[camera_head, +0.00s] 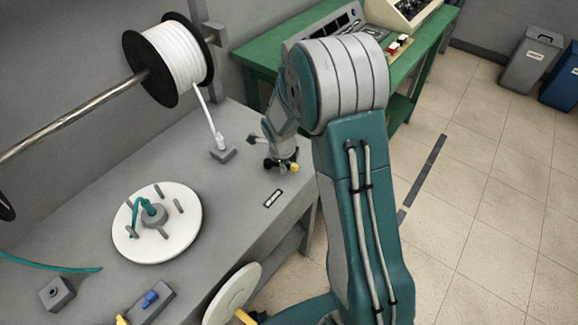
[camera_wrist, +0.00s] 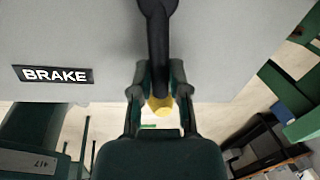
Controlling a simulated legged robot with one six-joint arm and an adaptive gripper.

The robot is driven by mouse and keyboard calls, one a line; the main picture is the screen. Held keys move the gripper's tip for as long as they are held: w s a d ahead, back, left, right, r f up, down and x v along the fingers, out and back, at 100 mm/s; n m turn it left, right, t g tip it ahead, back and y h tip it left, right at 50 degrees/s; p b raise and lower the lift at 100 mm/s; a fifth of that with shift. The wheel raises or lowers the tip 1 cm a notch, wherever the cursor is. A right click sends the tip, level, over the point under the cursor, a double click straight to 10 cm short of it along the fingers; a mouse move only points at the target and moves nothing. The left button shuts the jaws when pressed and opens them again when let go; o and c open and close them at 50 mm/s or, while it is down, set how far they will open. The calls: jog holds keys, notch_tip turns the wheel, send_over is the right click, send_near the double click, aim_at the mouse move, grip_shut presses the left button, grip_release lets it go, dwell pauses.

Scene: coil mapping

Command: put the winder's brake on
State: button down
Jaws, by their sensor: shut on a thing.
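My gripper (camera_wrist: 160,95) is shut on the yellow knob (camera_wrist: 160,106) at the end of a black brake lever (camera_wrist: 158,45) in the wrist view. In the head view my gripper (camera_head: 283,163) is at the bench's right edge, with the yellow knob (camera_head: 294,167) just showing beside it. A dark plate marked BRAKE (camera_wrist: 52,75) is left of the lever in the wrist view, and it also shows in the head view (camera_head: 273,198). The winder's white disc (camera_head: 190,241), with pegs and a teal cable at its hub, lies on the bench. The lever's base is largely hidden.
A spool of white cable (camera_head: 180,55) hangs on a rod above the grey bench (camera_head: 95,175). A blue switch (camera_head: 151,298) and a white wheel (camera_head: 230,295) are at the front. A green table (camera_head: 255,62) with consoles stands behind.

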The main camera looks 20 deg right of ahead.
jog(key=shift+s+m, duration=0.1)
jog(key=shift+m, duration=0.3)
jog(key=shift+s+a+m, duration=0.1)
jog(key=shift+a+m, duration=0.05)
jog(key=shift+m, duration=0.15)
jog(key=c, duration=0.6)
grip_release()
notch_tip(320, 180, up, 12)
jog(key=s+a, duration=0.1)
jog(key=shift+s+a+f, duration=0.15)
jog(key=shift+s+a, duration=0.15)
jog(key=shift+a, duration=0.05)
